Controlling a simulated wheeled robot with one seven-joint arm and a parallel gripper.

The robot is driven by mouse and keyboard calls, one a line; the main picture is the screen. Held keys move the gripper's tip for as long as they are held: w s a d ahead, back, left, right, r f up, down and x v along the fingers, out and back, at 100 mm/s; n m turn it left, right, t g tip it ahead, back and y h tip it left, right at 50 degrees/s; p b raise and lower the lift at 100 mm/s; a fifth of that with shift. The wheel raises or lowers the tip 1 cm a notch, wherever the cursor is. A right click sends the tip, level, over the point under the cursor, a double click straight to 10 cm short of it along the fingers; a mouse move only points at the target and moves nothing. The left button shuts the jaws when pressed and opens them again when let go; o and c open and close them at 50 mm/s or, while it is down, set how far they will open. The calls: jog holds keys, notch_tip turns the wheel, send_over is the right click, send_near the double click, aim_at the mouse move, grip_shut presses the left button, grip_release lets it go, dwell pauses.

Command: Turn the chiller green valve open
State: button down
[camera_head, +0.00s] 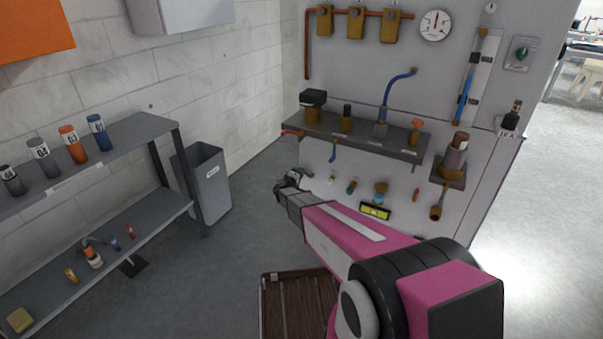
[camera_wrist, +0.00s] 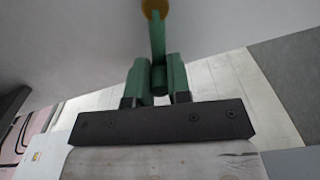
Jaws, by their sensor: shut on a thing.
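The green valve handle (camera_wrist: 157,40) shows in the wrist view as a narrow green lever. It runs down from a round brass-coloured fitting (camera_wrist: 154,8) at the top edge. My gripper (camera_wrist: 157,82) has its two green-looking fingers on either side of the lever's lower end, and is shut on it. In the head view my gripper (camera_head: 288,184) reaches the low front of the grey panel, at its left part. The handle there is mostly hidden by my gripper, so its angle cannot be told from that view.
Other small fittings, including a teal one (camera_head: 352,186), line the panel to the right of my gripper. A shelf (camera_head: 395,147) with valves juts out above. A grey bin (camera_head: 206,190) stands to the left, and a slatted wooden crate (camera_head: 290,295) lies below my arm.

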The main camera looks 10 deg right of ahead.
jog(key=shift+a+f+n, duration=0.1)
jog(key=shift+f+n, duration=0.35)
jog(key=shift+n, duration=0.6)
jog(key=shift+f+n, duration=0.4)
jog(key=shift+n, duration=0.65)
jog(key=shift+f, duration=0.1)
jog(key=c, duration=1.1)
grip_release()
jog(key=shift+a, duration=0.1)
jog(key=v, duration=1)
jog(key=shift+s+a, duration=0.15)
jog(key=shift+s, duration=0.15)
